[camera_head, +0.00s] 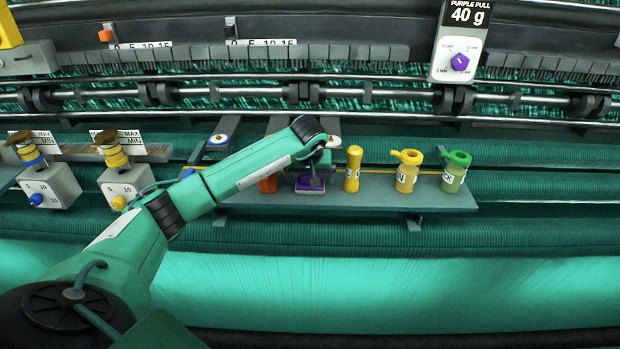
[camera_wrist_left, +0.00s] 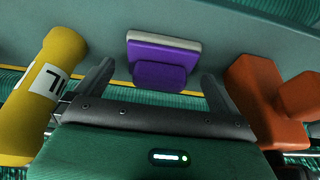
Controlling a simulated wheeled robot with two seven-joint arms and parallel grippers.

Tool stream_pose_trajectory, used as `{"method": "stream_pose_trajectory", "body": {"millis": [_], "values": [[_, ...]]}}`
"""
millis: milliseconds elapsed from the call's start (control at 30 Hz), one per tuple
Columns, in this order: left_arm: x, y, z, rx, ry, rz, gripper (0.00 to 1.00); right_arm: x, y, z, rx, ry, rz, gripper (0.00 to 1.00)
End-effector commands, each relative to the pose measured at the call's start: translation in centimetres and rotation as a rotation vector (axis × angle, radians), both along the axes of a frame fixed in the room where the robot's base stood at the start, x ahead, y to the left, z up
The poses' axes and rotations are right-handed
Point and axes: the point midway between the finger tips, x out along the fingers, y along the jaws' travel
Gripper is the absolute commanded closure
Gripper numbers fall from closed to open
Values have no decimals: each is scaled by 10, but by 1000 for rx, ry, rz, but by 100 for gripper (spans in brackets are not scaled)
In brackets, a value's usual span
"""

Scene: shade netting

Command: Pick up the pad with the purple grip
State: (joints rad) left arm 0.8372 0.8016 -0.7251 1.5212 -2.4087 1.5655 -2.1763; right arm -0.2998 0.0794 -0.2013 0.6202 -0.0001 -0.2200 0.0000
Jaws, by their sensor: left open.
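The pad with the purple grip (camera_head: 309,190) lies on the grey-green shelf, largely under my left gripper in the head view. In the left wrist view the pad shows a pale slab behind a purple grip (camera_wrist_left: 160,76). My left gripper (camera_wrist_left: 157,82) is open, with one finger on each side of the grip and gaps visible on both sides. It also shows above the pad in the head view (camera_head: 314,180). I cannot tell how far the fingertips reach down around the grip. My right gripper is not in view.
An orange piece (camera_head: 267,184) and a yellow cylinder (camera_head: 353,170) stand close on either side of the pad. A "PURPLE PULL 40 g" sign (camera_head: 462,40) hangs above.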

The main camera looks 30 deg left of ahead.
Motion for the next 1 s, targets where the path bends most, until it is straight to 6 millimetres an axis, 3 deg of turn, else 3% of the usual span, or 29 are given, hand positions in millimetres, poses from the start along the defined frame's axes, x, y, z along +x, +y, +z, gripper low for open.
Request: {"method": "stream_pose_trajectory", "body": {"millis": [367,600,1000], "values": [[3,2,-11,1,0,0,0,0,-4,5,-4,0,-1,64],[3,2,-11,1,0,0,46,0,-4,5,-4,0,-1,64],[4,2,-6,1,-2,0,47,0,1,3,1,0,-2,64]]}}
